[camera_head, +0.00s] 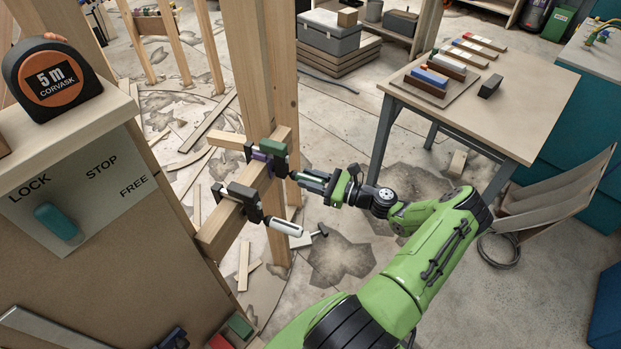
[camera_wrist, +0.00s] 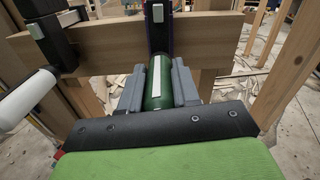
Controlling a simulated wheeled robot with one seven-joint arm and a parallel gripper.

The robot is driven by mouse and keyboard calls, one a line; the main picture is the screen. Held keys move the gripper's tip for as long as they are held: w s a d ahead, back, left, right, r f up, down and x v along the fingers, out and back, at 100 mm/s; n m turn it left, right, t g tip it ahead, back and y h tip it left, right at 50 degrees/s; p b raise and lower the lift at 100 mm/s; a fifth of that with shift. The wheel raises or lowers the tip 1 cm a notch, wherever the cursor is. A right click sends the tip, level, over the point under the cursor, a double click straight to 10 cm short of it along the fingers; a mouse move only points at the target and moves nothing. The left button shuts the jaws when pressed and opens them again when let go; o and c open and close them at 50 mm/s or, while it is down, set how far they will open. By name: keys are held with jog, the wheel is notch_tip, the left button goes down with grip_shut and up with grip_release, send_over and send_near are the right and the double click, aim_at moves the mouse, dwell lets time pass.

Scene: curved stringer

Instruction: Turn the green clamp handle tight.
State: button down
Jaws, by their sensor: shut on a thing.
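The green clamp handle (camera_wrist: 154,97), with a pale stripe along it, lies between the two grey fingers of my gripper (camera_wrist: 158,88). My gripper is shut on it. In the head view my gripper (camera_head: 303,179) reaches in from the right to the clamp (camera_head: 270,150), which has a green block on top and sits on a wooden beam (camera_head: 222,225). The handle is mostly hidden by the fingers there. How tight the clamp is cannot be told.
A second clamp with a white handle (camera_head: 285,227) sits nearer on the same beam, left of my gripper in the wrist view (camera_wrist: 25,100). A wooden post (camera_head: 262,70) stands behind. A cabinet with a tape measure (camera_head: 55,80) is at left, a worktable (camera_head: 520,105) at right.

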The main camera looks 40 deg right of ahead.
jog(key=shift+m, duration=0.6)
jog(key=c, duration=0.8)
grip_release()
jog(key=b+v, duration=0.1)
jog(key=v, duration=1.4)
jog(key=shift+s+d, duration=0.15)
jog(key=shift+s, duration=0.2)
